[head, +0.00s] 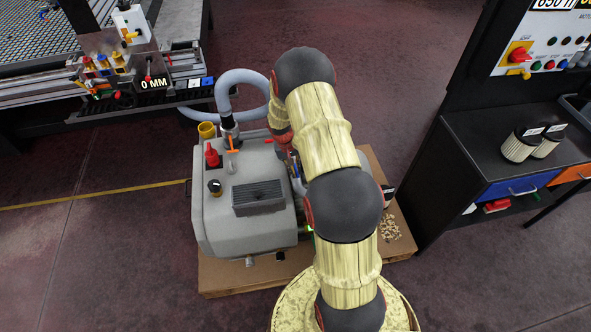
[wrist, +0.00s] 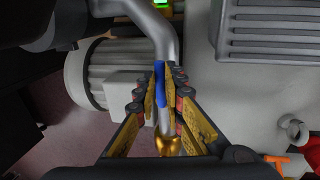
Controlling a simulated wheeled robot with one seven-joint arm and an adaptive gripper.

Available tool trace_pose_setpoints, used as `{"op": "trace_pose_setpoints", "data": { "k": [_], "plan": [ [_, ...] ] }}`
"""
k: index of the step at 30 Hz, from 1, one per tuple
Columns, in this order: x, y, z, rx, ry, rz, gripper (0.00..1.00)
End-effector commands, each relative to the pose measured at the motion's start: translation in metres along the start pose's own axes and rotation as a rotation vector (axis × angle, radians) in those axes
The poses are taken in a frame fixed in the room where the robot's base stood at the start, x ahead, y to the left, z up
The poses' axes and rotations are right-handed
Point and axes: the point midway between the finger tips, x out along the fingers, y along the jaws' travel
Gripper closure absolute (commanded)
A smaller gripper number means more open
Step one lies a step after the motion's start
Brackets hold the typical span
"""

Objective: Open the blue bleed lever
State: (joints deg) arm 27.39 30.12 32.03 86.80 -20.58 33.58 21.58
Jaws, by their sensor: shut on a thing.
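The blue bleed lever (wrist: 159,82) shows in the wrist view as a narrow blue bar between my fingertips. My gripper (wrist: 168,92) is shut on it, with a finger on each side. A brass fitting (wrist: 168,144) sits below the lever, between the lower parts of the fingers, at the end of a grey pipe. In the head view my arm hides most of the lever; a small bit of blue beside the arm may be part of it. The lever belongs to the grey vacuum pump (head: 230,222) on a wooden pallet.
A bent grey pipe (wrist: 160,22) and a ribbed motor (wrist: 112,72) lie close around the fingers. On the pump stand an orange-handled valve (head: 232,146), a red fitting (head: 211,156) and a finned block (head: 258,197). A cabinet (head: 480,160) stands right.

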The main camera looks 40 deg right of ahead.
Motion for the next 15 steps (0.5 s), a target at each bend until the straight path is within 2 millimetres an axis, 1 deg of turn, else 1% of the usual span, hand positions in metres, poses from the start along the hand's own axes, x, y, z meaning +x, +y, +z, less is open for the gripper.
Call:
{"op": "trace_pose_setpoints", "data": {
  "k": [3, 15],
  "plan": [
    [0.0, 0.0, 0.0, 0.0, 0.0, 0.0, 1.0],
    [-0.0001, -0.0001, 0.0, 0.0, 0.0, 0.0, 1.0]
  ]
}}
